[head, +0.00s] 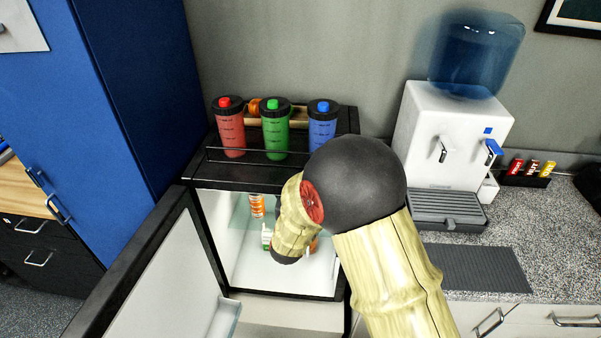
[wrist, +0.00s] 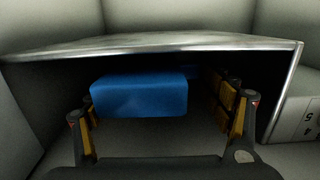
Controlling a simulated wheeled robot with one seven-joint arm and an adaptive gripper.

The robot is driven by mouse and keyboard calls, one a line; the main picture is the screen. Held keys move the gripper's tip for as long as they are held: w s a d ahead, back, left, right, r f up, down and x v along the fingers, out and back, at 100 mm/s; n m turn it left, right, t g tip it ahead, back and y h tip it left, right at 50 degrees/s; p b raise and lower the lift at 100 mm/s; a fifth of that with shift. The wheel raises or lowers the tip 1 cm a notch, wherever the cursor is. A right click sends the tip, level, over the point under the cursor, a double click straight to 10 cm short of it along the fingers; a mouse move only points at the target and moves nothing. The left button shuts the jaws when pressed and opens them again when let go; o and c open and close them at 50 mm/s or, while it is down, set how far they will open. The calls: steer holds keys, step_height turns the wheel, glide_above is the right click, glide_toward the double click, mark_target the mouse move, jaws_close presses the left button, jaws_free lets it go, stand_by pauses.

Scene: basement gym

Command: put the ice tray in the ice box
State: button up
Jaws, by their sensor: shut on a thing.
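The ice tray is a blue block (wrist: 138,97) in the wrist view. My gripper (wrist: 155,104) is shut on it, with one yellow-padded finger at each side; shadow hides the contact at the right. The tray is at the mouth of the ice box, a dark compartment with a pale metal rim (wrist: 150,43) above the tray and fingers. How deep the tray sits, and whether it touches the floor, I cannot tell. In the head view my arm reaches into the open fridge (head: 318,281) and hides the tray and fingers.
The fridge door (head: 150,280) stands open at the left. An orange-labelled container (head: 257,205) is inside the fridge. Red (head: 230,132), green (head: 275,135) and blue (head: 322,127) bottles stand on its railed top. A water dispenser (head: 450,140) stands on the counter at right.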

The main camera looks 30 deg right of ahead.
steer(key=shift+w+d, duration=0.35)
steer(key=shift+w, duration=0.1)
steer(key=b+x, duration=0.1)
steer(key=x, duration=0.3)
steer(key=shift+f, duration=0.15)
steer(key=shift+s+a+f+b, duration=0.1)
steer(key=shift+f+b, duration=0.25)
steer(key=shift+f, duration=0.2)
steer(key=shift+r, duration=0.1)
steer(key=o, duration=0.9)
steer(key=shift+f, duration=0.25)
steer(key=o, duration=0.4)
steer(key=shift+s, duration=0.1)
steer(key=shift+o, duration=0.4)
steer(key=shift+r, duration=0.1)
